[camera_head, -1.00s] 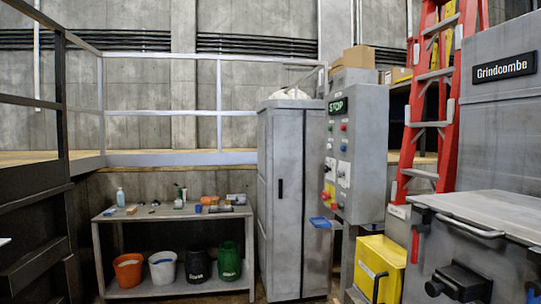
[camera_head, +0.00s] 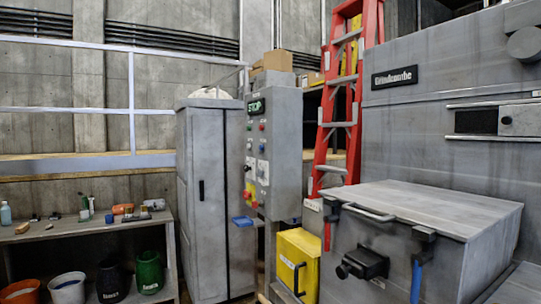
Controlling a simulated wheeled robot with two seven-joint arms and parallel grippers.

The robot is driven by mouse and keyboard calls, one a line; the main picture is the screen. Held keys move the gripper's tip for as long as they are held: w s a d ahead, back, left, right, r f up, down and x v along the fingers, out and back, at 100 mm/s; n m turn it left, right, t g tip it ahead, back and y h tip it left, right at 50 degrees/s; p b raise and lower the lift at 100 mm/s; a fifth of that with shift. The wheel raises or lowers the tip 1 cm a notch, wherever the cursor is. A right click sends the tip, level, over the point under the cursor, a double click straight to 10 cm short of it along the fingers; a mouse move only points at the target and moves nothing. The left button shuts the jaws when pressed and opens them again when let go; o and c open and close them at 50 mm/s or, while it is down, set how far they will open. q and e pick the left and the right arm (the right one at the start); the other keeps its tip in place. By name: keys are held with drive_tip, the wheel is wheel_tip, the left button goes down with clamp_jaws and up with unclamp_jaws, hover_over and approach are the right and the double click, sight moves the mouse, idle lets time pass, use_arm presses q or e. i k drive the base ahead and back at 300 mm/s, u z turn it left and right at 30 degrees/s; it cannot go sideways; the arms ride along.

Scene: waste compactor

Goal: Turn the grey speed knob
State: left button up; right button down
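I cannot tell which small control is the grey speed knob. Neither of my grippers shows in this view.
A tall grey cabinet (camera_head: 206,205) stands left of the panel. A small blue tray (camera_head: 242,221) juts out below it. A yellow box (camera_head: 297,262) is underneath. The grey Grindcombe machine (camera_head: 420,130) with a handled chest (camera_head: 440,211) fills the right. A red ladder (camera_head: 340,105) stands behind.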

sight(258, 172)
drive_tip(key=u, duration=0.35)
drive_tip(key=k, duration=0.5)
drive_tip(key=u, duration=1.05)
drive_tip(key=k, duration=0.9)
drive_tip(key=u, duration=0.4)
drive_tip(key=i, duration=1.65)
drive_tip(key=z, duration=0.95)
drive_tip(key=i, duration=1.25)
drive_tip(key=z, duration=1.85)
drive_tip(key=i, duration=0.55)
drive_tip(key=z, duration=0.45)
